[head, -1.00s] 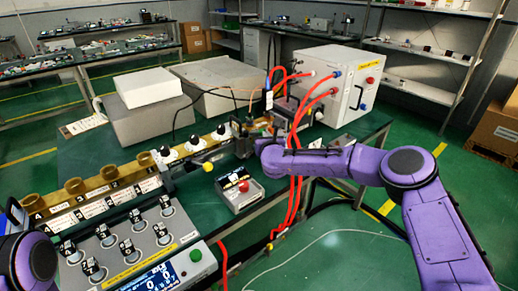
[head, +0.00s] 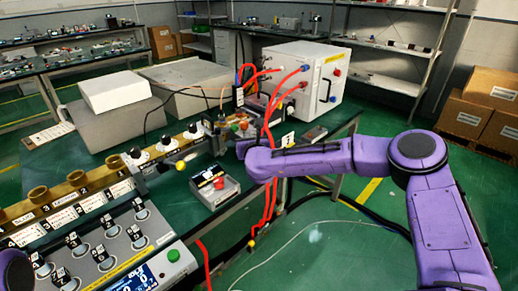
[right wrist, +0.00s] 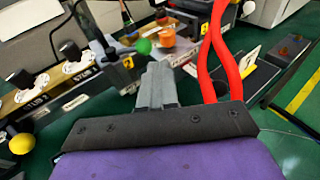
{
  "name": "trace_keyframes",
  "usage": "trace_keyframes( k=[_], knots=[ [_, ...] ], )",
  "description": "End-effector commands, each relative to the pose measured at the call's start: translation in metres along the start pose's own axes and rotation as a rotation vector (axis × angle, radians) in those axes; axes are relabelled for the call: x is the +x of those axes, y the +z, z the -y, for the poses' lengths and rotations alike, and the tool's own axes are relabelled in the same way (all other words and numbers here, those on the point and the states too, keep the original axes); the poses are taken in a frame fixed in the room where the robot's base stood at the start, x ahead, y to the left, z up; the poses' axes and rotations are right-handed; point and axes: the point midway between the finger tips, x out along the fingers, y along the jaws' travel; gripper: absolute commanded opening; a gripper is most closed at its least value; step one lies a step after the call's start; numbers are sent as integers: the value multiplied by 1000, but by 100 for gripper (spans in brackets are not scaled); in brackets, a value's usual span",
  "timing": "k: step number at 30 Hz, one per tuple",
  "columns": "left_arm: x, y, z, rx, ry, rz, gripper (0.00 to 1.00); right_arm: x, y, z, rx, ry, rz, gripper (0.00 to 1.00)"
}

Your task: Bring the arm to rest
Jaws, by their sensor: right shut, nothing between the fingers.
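My right arm (head: 345,158) comes in from the right and reaches over the bench edge. My right gripper (head: 218,143) is small and partly lost against the bench clutter in the head view. In the right wrist view the gripper (right wrist: 158,84) is shut, with its grey fingers together and nothing held. It points toward an orange knob (right wrist: 166,38) and a green ball knob (right wrist: 144,46), which appear beyond the tips. A red cable (right wrist: 220,50) passes just right of the fingers. My left gripper is out of view; only a purple part of my left arm shows at the lower left.
The long rail with brass cups (head: 77,179) and a control panel with a screen (head: 145,277) are at left. A small box with a red button (head: 214,187) sits near the bench edge. Red cables hang from a white cabinet (head: 300,75). Green floor is open at the lower right.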

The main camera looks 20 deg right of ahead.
Motion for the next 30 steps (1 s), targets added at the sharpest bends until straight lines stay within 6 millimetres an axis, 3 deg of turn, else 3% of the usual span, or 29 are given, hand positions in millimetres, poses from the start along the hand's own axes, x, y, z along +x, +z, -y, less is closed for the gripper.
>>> trace_keyframes(
  k=[3, 9, 16, 20, 22, 25, 28, 30],
  knots=[
    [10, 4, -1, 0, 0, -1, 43, -28, -3, 8, 1, 0, 0, 0],
    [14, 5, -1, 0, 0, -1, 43, -57, -2, 17, 1, -3, -2, 0],
    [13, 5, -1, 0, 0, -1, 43, -62, -1, 17, -19, -3, -2, 0],
    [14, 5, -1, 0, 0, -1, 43, -65, -6, 14, -258, 10, -11, 0],
    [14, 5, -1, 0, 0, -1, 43, -78, -43, 2, -562, 65, -65, 0],
    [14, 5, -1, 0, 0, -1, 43, -110, -131, -20, -1023, 214, -164, 0],
    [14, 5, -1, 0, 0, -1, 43, -152, -214, -24, -1397, 384, -244, 0],
    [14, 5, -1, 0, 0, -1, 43, -187, -268, -16, -1635, 520, -293, 0]
  ],
)
